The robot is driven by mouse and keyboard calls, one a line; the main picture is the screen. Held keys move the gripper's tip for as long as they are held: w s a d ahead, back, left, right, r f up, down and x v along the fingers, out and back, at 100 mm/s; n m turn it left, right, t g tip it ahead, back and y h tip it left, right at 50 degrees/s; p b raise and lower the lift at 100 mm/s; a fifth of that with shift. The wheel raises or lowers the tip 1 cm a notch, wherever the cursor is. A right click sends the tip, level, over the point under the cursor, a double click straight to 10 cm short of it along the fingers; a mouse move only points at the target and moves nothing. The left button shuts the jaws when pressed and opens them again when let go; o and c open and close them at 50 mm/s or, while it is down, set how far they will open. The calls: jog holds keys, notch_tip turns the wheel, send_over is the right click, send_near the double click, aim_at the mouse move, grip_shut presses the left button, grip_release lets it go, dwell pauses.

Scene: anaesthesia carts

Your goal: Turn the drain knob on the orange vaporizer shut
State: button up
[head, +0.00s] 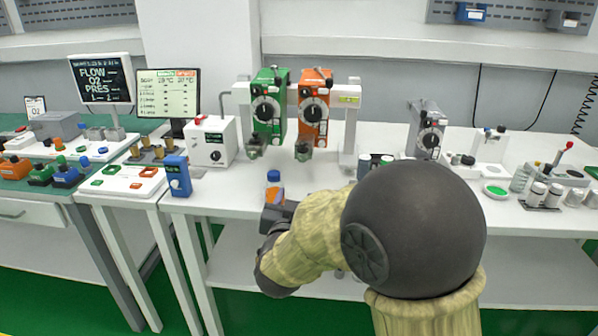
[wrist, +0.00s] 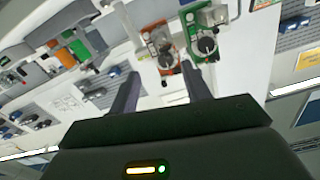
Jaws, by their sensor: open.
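The orange vaporizer (head: 314,100) hangs beside the green vaporizer (head: 268,100) on a white rack in the head view. Its grey drain part (head: 303,151) sits at its lower front; I cannot tell how the knob is turned. In the wrist view, which is roughly upside down, the orange vaporizer (wrist: 158,46) shows beyond and between my fingers, apart from them. My gripper (wrist: 160,88) is open and empty. In the head view my arm hides most of the gripper, which is low in front of the bench.
The green vaporizer also shows in the wrist view (wrist: 195,30). A white box with a dial (head: 212,142) stands left, a grey vaporizer (head: 427,132) right. The bench front beneath the rack is mostly clear.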

aim_at(303, 159)
jog(key=n+p, duration=0.4)
jog(key=n, duration=0.1)
jog(key=shift+s+a+r, duration=0.1)
jog(key=shift+a, duration=0.1)
jog(key=w, duration=1.1)
jog(key=w+d+p, duration=0.1)
jog(key=w, duration=0.5)
jog(key=shift+w, duration=0.25)
jog(key=c, duration=1)
